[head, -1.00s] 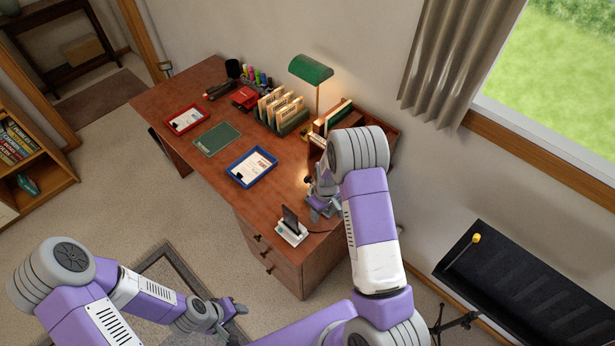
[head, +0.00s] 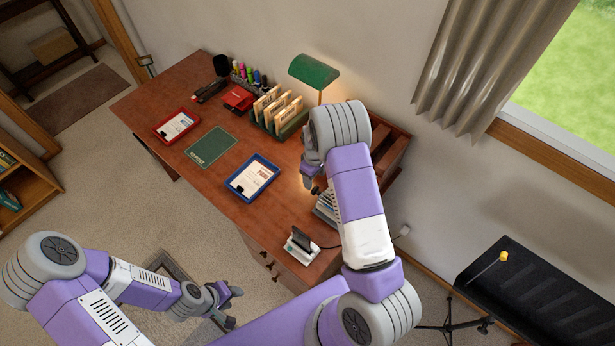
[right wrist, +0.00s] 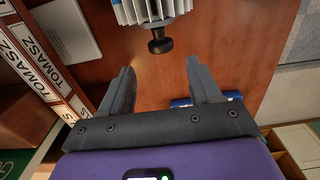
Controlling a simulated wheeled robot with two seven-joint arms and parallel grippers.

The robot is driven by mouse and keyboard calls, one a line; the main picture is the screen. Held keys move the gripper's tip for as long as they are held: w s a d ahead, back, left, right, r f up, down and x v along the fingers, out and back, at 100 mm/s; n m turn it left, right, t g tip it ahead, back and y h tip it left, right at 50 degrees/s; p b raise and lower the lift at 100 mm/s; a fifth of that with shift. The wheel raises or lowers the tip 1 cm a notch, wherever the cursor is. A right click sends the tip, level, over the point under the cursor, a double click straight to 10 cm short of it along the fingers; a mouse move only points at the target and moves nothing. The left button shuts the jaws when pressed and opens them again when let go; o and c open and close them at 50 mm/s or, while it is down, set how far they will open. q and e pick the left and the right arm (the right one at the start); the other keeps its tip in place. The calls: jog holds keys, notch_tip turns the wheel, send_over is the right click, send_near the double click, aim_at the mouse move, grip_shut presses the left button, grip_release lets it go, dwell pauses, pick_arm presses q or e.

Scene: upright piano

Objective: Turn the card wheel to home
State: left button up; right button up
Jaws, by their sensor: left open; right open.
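The card wheel (head: 325,208) stands on the desk, partly hidden behind my right arm in the head view; its pale, blue-edged cards (right wrist: 150,10) show at the top of the right wrist view. Its black knob (right wrist: 160,45) points towards my right gripper (right wrist: 163,78), which is open and empty. The knob lies ahead of the gap between the two fingertips, apart from both. In the head view the right gripper's fingers are mostly hidden by its own arm. What the wheel's cards read is not legible. My left gripper (head: 232,303) is open and empty, away from the desk.
On the desk are a blue tray (head: 232,186), a red tray (head: 158,131), a green mat (head: 210,148), a card rack (head: 293,127), a green lamp (head: 314,69) and a white stand (head: 302,245). Labelled spines (right wrist: 45,65) stand close left in the wrist view.

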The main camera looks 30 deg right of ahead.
aim_at(315, 188)
jog(key=f, duration=0.1)
jog(key=s+f, duration=0.1)
jog(key=f, duration=0.1)
jog(key=shift+f, duration=0.2)
notch_tip(315, 188, down, 4)
jog(key=shift+w+r, duration=0.15)
jog(key=shift+r, duration=0.05)
pick_arm(q)
jog(key=shift+s+r, duration=0.15)
jog(key=shift+s, duration=0.3)
